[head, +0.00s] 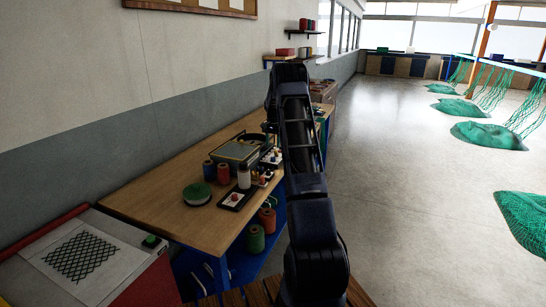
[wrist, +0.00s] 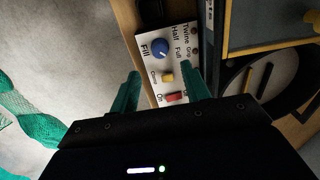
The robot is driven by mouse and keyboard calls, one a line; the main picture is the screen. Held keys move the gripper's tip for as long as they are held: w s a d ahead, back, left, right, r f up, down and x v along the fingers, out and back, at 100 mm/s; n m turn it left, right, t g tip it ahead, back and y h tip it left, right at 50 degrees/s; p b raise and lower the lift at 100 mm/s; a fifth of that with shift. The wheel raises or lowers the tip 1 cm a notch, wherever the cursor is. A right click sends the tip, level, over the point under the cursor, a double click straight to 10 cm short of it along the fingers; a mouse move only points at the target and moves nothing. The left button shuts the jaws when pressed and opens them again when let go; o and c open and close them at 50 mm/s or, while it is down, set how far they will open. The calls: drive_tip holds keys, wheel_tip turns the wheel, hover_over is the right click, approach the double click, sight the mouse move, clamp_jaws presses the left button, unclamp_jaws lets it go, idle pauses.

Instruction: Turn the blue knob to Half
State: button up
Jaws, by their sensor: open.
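The blue knob (wrist: 160,48) is round and sits on a white control panel (wrist: 183,37) in the wrist view. Printed words around it include Fill, Half and Full. I cannot tell clearly which word its pointer faces. My gripper (wrist: 160,70) is open, with its two green fingers apart and nothing between them. In the picture the knob lies just beyond the fingertips, between their lines; I see no contact. In the head view my arm covers part of the bench, and I cannot make out the knob or gripper there.
On the same panel are a yellow switch (wrist: 168,77) and a red switch (wrist: 174,97), close to the fingers. A dark machine (wrist: 262,30) stands at the right. The floor (head: 400,170) is open at right.

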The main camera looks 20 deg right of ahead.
sight(273, 159)
wheel_tip(273, 159, down, 8)
idle(0.4)
drive_tip(key=c, duration=1)
